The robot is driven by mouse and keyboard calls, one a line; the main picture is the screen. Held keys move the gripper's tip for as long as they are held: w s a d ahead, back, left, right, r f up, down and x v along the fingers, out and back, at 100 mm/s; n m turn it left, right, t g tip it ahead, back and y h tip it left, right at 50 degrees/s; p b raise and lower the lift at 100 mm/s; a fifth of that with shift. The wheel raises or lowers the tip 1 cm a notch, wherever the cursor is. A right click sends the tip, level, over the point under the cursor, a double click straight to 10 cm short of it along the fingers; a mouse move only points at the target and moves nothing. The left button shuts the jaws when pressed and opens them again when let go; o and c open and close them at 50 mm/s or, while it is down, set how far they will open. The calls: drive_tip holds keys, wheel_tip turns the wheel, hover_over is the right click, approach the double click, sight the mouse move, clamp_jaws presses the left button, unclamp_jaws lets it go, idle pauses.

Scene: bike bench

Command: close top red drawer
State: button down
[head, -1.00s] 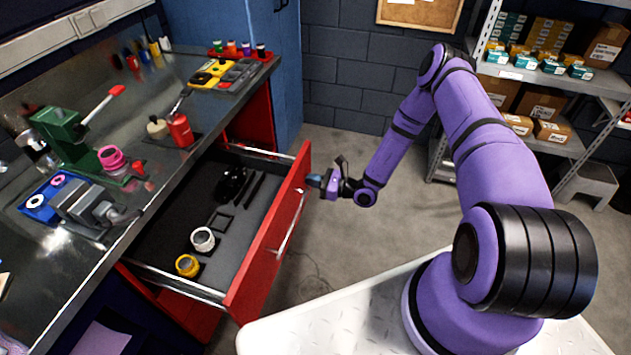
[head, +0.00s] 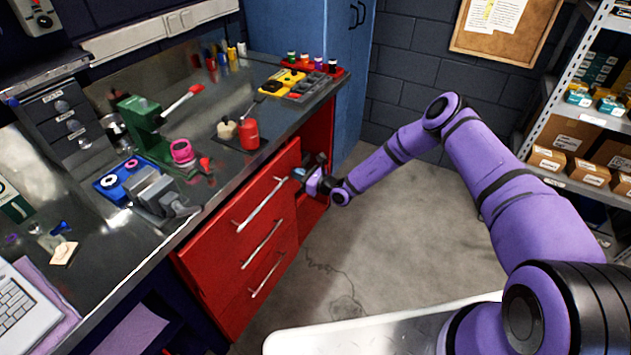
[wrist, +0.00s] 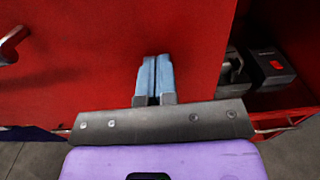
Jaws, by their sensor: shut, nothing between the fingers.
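The top red drawer (head: 258,188) is under the bench top, and its front looks about level with the drawer fronts below it. None of its inside shows in the head view. Its silver handle (head: 262,205) runs along the front, and a handle end (wrist: 10,45) shows at the left of the wrist view. My gripper (head: 299,174) is at the right end of the drawer front. In the wrist view its blue fingertips (wrist: 155,75) are shut together, empty, and point at the red front (wrist: 95,75), at or very near its surface.
Two more red drawers (head: 250,262) lie below. An open red compartment (head: 312,212) is right of the drawers; dark objects (wrist: 262,68) show there in the wrist view. The bench top (head: 225,165) holds tools and a vise. Floor (head: 380,240) is clear in front.

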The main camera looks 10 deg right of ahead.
sight(287, 169)
drive_tip(key=x, duration=0.4)
drive_tip(key=shift+w+a, duration=0.1)
drive_tip(key=shift+w+a+r, duration=0.15)
drive_tip(key=shift+r, duration=0.15)
